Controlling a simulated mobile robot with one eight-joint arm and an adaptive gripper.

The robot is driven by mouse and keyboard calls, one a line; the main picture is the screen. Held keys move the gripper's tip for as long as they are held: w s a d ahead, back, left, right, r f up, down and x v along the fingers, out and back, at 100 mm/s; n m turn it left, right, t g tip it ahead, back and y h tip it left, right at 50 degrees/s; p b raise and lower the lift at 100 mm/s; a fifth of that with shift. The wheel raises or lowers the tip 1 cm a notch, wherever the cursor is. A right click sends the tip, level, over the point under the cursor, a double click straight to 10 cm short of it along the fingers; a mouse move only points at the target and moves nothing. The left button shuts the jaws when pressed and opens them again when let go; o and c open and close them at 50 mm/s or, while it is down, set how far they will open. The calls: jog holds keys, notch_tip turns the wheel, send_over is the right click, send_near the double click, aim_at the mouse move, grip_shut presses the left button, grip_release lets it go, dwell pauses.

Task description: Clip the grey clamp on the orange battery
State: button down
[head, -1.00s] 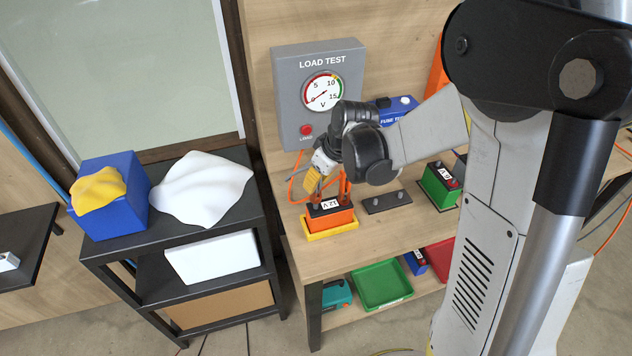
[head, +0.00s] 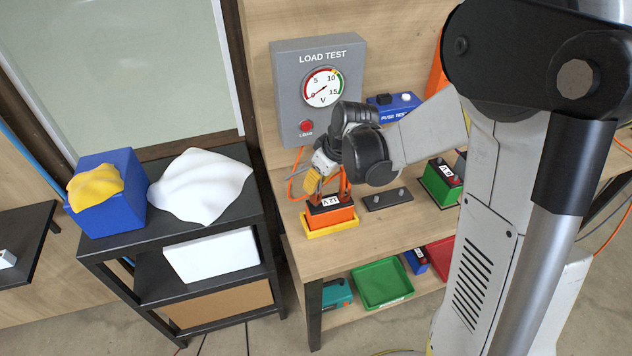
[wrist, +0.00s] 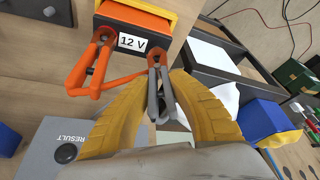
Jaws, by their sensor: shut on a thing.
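The orange battery (head: 332,214), with a "12 V" label, sits upright in a yellow tray (head: 331,231) on the workbench. In the wrist view the battery (wrist: 138,18) is at the top. The grey clamp (wrist: 153,98) is between the yellow fingers of my gripper (wrist: 160,88), which is shut on it. Its jaws reach the battery's right terminal; I cannot tell whether they grip the post. An orange clamp (wrist: 92,68) is at the left terminal. In the head view my gripper (head: 312,182) is just above the battery's left end, and the grey clamp is hard to make out.
The grey load test box (head: 321,88) stands behind the battery, its needle near 0. A dark plate with posts (head: 388,199) and a green battery (head: 441,184) are to the right. A black shelf with white cloth (head: 200,185) and a blue box (head: 105,205) stands left.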

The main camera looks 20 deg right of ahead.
jog(key=shift+f+b, duration=0.75)
jog(key=shift+f, duration=0.15)
jog(key=c, duration=1.2)
grip_release()
jog(key=shift+r, duration=0.2)
jog(key=v, duration=1.1)
jog(key=shift+s+d+r, duration=0.1)
jog(key=shift+s+r, duration=0.05)
jog(key=shift+r, duration=0.25)
jog(key=s+f+m+t+b, duration=0.1)
jog(key=s+f+m+b, duration=0.1)
jog(key=s, duration=0.3)
jog(key=s+a+f+m+t+h+b, duration=0.1)
jog(key=s+f+m+b, duration=0.1)
jog(key=s, duration=0.3)
jog(key=s+a+f+m+t+h+b, duration=0.1)
jog(key=s+f+m+b, duration=0.1)
jog(key=s+b, duration=0.2)
jog(key=shift+s+a, duration=0.2)
jog(key=shift+s, duration=0.75)
